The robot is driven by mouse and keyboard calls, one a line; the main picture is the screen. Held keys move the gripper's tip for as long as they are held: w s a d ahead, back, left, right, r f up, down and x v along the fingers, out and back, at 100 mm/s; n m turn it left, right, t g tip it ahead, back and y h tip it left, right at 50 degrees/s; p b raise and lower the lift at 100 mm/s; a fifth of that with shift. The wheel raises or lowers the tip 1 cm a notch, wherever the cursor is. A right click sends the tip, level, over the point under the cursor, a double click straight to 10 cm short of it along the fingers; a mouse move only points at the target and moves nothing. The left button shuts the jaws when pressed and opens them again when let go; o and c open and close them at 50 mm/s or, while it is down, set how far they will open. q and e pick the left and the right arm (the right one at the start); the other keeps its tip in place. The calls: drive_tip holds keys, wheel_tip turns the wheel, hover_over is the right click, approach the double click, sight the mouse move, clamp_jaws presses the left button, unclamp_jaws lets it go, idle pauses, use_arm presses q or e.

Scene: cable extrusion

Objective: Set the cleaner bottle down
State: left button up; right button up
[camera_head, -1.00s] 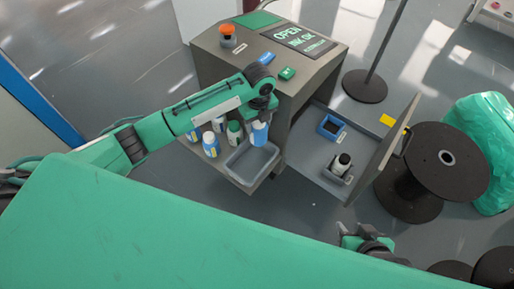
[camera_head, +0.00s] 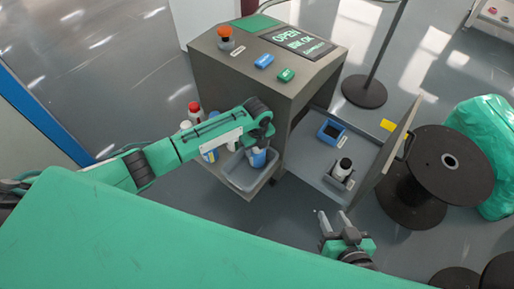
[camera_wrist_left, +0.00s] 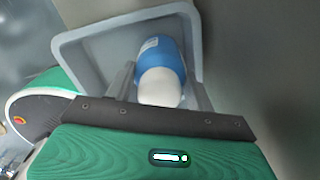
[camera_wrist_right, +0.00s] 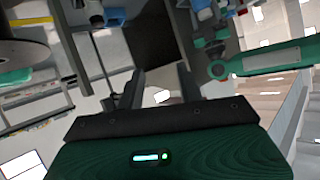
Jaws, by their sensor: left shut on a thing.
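The cleaner bottle (camera_head: 257,158), blue with a white end, is in my left gripper (camera_head: 258,145), which is shut on it. In the left wrist view the bottle (camera_wrist_left: 165,62) sits between the two fingers, within the outline of a grey tray (camera_wrist_left: 68,50). In the head view the grey tray (camera_head: 240,186) is on the low shelf at the cabinet's left side. I cannot tell whether the bottle touches the tray floor. My right gripper (camera_head: 333,222) is open and empty, low in the head view, away from the shelf.
A grey cabinet (camera_head: 290,95) with buttons and a sign stands behind the tray. Other bottles, one red-capped (camera_head: 194,110), stand left of the tray, partly hidden by my left arm.

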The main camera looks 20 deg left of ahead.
use_arm(q)
drive_tip(key=o, duration=1.1)
drive_tip(key=shift+f, duration=0.1)
